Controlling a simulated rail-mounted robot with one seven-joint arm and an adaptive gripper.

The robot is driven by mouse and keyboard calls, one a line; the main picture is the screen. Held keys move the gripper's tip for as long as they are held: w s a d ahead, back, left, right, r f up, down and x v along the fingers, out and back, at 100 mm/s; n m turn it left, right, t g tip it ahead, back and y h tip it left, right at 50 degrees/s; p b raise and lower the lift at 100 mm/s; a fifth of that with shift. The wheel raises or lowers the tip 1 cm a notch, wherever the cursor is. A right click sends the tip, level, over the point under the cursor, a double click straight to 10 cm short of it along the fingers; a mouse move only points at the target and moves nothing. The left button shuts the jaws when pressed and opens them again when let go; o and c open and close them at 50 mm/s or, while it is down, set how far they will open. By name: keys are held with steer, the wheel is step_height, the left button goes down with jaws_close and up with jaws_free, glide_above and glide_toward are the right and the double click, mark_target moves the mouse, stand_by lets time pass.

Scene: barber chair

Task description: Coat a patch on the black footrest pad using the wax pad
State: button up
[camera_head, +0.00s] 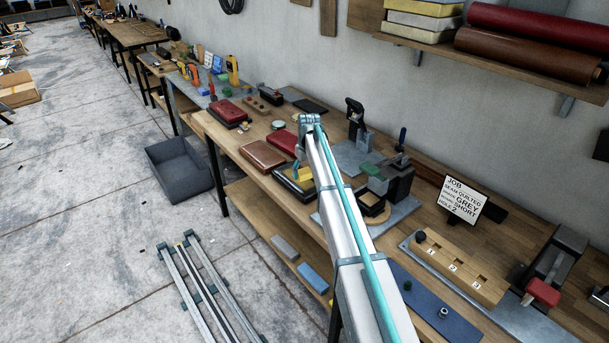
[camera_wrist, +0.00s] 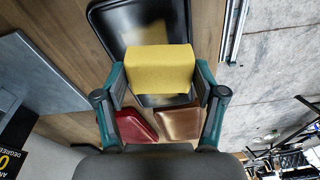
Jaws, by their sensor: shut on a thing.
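My gripper (camera_wrist: 160,90) is shut on the yellow wax pad (camera_wrist: 160,68), holding it between its two teal-edged fingers. In the head view the wax pad (camera_head: 303,174) shows just left of my arm, over the black footrest pad (camera_head: 284,187). In the wrist view the black footrest pad (camera_wrist: 112,27) lies behind the wax pad, which hides its middle. A dull yellowish patch (camera_wrist: 140,34) shows on the black surface beside the wax pad. I cannot tell whether the wax pad touches the footrest pad.
A brown pad (camera_head: 262,155) and a red pad (camera_head: 284,142) lie close by on the wooden bench. A grey clamp-like device (camera_head: 391,178) stands to the right, near a job sign (camera_head: 463,199). A grey bin (camera_head: 180,167) sits on the floor at left.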

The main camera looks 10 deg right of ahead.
steer(key=shift+r+p, duration=0.45)
steer(key=shift+r, duration=1)
